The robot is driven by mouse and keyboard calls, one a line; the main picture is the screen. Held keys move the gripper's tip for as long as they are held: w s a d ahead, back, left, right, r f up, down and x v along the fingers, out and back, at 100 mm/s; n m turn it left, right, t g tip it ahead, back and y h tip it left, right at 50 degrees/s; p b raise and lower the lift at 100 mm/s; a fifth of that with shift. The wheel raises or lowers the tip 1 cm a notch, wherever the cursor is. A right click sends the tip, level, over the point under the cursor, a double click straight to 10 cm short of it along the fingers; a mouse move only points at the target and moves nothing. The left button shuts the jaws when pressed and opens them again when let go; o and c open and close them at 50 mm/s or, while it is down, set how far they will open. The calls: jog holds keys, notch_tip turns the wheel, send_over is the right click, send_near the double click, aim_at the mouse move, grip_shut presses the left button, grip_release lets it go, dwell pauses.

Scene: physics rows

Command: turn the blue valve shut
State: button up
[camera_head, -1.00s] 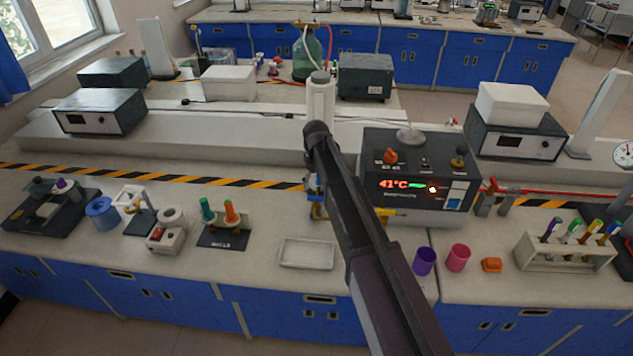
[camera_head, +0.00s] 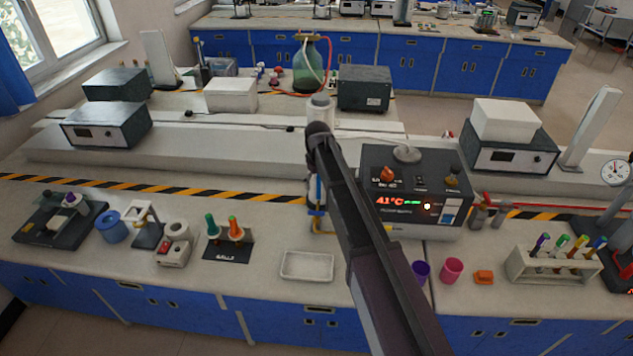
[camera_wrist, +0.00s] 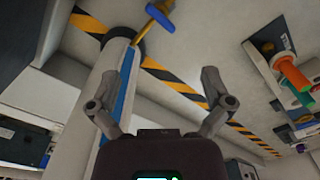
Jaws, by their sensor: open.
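The blue valve handle (camera_wrist: 161,17) is a short lever on a yellow pipe piece, at the top of the wrist view. It lies beyond my fingers, apart from them. My gripper (camera_wrist: 160,78) has its two fingers spread wide with nothing between them. In the head view my dark arm hides the gripper and much of the valve area. A yellow pipe part (camera_head: 318,212) shows just left of the arm there; how far the handle is turned is unclear.
A white column (camera_head: 320,112) with a blue stripe stands close to the valve. A dark 41°C device (camera_head: 398,214) sits right of my arm. A white tray (camera_head: 307,266) lies in front. Cups and a tube rack (camera_head: 556,266) stand at right.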

jog(key=s+d+f+m+b, duration=0.4)
jog(key=s+d, duration=0.6)
jog(key=s+d+f+m+b, duration=0.4)
jog(key=s+d, duration=0.6)
jog(key=s, duration=0.1)
jog(key=shift+s+f+m, duration=0.15)
jog(key=shift+s+m, duration=0.05)
jog(key=shift+m, duration=0.1)
jog(key=shift+s, duration=0.1)
jog(key=s+d, duration=0.1)
jog(key=s, duration=0.1)
jog(key=s+d, duration=0.1)
jog(key=s, duration=0.1)
jog(key=shift+s+d, duration=0.1)
jog(key=shift+d, duration=0.1)
